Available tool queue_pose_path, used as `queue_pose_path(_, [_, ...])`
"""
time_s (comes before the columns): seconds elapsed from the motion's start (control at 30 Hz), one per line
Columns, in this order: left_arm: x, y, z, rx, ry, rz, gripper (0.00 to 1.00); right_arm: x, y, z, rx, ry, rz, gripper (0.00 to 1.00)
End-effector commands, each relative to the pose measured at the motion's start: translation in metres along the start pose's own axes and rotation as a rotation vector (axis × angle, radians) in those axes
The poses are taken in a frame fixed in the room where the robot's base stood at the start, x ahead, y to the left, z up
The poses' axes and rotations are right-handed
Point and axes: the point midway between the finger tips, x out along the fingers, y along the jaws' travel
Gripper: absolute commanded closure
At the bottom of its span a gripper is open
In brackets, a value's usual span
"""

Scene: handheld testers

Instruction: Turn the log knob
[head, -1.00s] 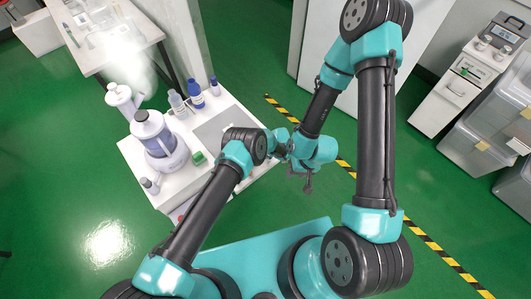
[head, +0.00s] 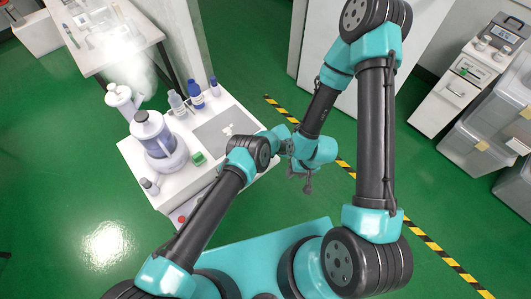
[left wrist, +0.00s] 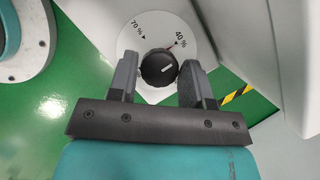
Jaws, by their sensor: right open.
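No "log" label is legible. My left gripper (left wrist: 159,78) has one finger on each side of the knob, very close to it; I cannot tell whether they touch it. In the head view the left gripper is hidden by the arms. My right gripper (head: 308,183) is open and empty, hanging over the green floor.
A misting white device (head: 122,98) stands behind. Clear green floor (head: 80,180) lies left, and a striped floor line (head: 430,248) runs right.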

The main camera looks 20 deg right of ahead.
Motion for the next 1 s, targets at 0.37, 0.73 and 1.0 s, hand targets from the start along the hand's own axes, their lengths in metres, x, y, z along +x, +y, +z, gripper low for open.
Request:
queue_pose_path(0.37, [0.000,0.000,0.000,0.001,0.001,-0.001,0.36,0.000,0.000,0.000,0.000,0.000,0.000,0.57])
queue_pose_path(0.73, [-0.025,-0.001,-0.003,0.007,0.001,-0.005,0.36,0.000,0.000,0.000,0.000,0.000,0.000,0.57])
queue_pose_path(1.0, [-0.074,-0.001,-0.004,0.009,0.001,-0.007,0.36,0.000,0.000,0.000,0.000,0.000,0.000,0.57])
